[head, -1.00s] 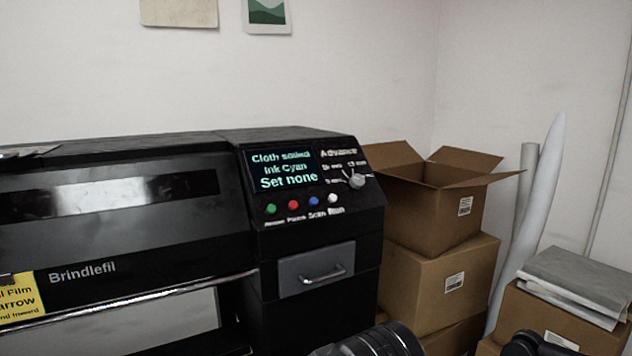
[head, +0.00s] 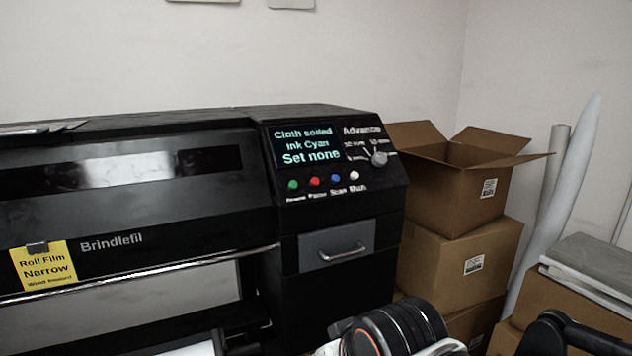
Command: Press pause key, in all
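The black printer's control panel (head: 330,165) faces me near the middle of the head view. Its row of keys runs green (head: 293,185), red (head: 315,182), blue (head: 336,178) and white (head: 354,176). The label under the red key seems to read "Pause", though it is blurred. The screen (head: 303,147) reads "Cloth soiled, Ink Cyan, Set none". A grey Advance knob (head: 379,159) sits to the right of the screen. Parts of my arm show at the bottom right, below the panel and apart from the keys. My gripper's fingers cannot be made out.
A drawer with a metal handle (head: 343,254) is below the panel. A yellow "Roll Film Narrow" tag (head: 44,266) hangs on the printer's left front. Stacked cardboard boxes (head: 458,262) and white rolls (head: 552,215) stand to the right. The space before the keys looks clear.

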